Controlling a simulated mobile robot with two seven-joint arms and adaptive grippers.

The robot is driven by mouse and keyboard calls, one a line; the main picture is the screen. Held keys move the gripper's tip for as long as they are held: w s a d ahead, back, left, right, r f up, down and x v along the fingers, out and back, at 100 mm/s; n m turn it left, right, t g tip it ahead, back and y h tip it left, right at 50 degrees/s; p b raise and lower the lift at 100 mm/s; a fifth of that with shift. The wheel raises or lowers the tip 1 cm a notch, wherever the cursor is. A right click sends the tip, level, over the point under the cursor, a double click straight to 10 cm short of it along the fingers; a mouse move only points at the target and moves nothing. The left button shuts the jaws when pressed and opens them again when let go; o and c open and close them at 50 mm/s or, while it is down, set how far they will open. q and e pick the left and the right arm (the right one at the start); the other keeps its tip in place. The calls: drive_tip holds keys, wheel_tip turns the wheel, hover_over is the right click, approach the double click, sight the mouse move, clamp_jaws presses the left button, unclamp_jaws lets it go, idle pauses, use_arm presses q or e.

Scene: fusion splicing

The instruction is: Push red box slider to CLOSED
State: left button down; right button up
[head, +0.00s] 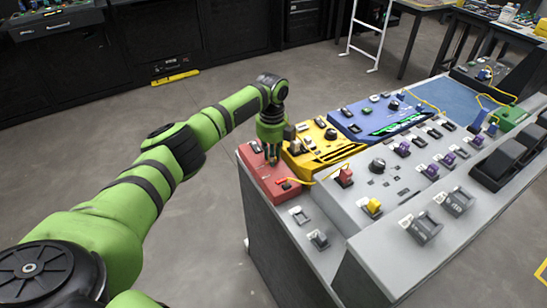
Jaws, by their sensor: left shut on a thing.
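The red box (258,174) sits at the left end of the console, next to the yellow box. My left gripper (272,160) comes down from above onto the top of the red box, near its far side. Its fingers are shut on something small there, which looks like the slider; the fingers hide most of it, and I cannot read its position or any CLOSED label. A small dark part (286,186) shows on the near part of the red box. My right gripper is not in view.
The yellow box (318,148) and blue box (378,118) stand in a row to the right. The grey panel (385,190) in front carries switches, knobs and a yellow cable. The floor (215,220) left of the console is clear.

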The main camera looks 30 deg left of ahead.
use_arm(q)
drive_tip(key=c, duration=1.4)
unclamp_jaws()
drive_tip(key=shift+w+a, duration=0.15)
drive_tip(key=shift+c, duration=0.2)
wheel_tip(320, 180, up, 12)
